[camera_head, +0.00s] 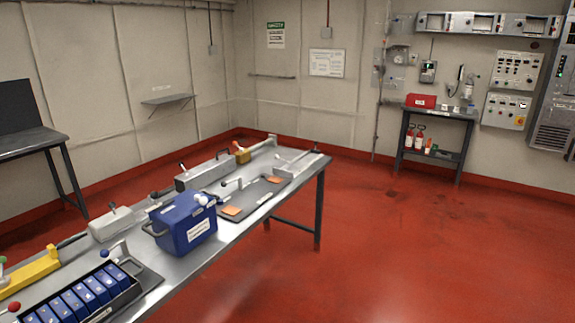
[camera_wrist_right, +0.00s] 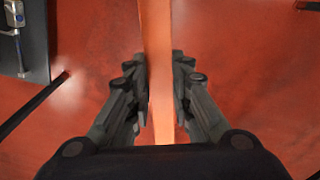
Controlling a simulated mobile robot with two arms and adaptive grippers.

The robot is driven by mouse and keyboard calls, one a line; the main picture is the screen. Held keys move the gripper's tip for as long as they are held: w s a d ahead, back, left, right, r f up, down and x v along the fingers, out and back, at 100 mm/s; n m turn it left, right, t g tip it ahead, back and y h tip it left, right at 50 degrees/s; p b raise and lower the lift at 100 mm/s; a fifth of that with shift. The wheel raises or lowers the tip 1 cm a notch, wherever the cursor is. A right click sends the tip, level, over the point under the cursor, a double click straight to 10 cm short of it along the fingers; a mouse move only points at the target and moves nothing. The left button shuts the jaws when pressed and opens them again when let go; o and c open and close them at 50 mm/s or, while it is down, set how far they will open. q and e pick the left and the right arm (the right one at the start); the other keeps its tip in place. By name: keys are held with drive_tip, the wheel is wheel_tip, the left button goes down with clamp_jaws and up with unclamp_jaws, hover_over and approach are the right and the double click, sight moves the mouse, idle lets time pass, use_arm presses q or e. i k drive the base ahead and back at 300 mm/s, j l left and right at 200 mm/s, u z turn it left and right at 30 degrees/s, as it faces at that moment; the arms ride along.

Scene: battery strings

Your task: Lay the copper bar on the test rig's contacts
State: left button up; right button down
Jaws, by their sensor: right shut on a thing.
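In the right wrist view my right gripper (camera_wrist_right: 160,88) is shut on the copper bar (camera_wrist_right: 155,35), a flat orange-brown strip. The bar runs up and down the picture between the fingers and leaves the top edge. Red floor lies below it in that view. In the head view a grey plate (camera_head: 252,197) on the steel bench carries two orange pads (camera_head: 231,211) and a lever clamp; it looks like the test rig with its contacts. Neither gripper shows in the head view, and the left gripper is in no view.
The long steel bench (camera_head: 206,257) also bears a blue box (camera_head: 185,226) beside the plate, a tray of blue cells (camera_head: 75,300) and a yellow fixture (camera_head: 30,275). A side table with a red box (camera_head: 420,101) stands at the back wall. The red floor at right is clear.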

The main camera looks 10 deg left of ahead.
sight(255, 193)
drive_tip(key=i+u, duration=0.35)
drive_tip(key=i, duration=1.15)
drive_tip(key=i+l+u, duration=0.1)
drive_tip(key=i+u, duration=0.15)
drive_tip(key=i, duration=0.3)
drive_tip(key=i+l+u, duration=0.25)
drive_tip(key=i, duration=0.25)
drive_tip(key=i+l+u, duration=0.25)
drive_tip(key=i, duration=0.25)
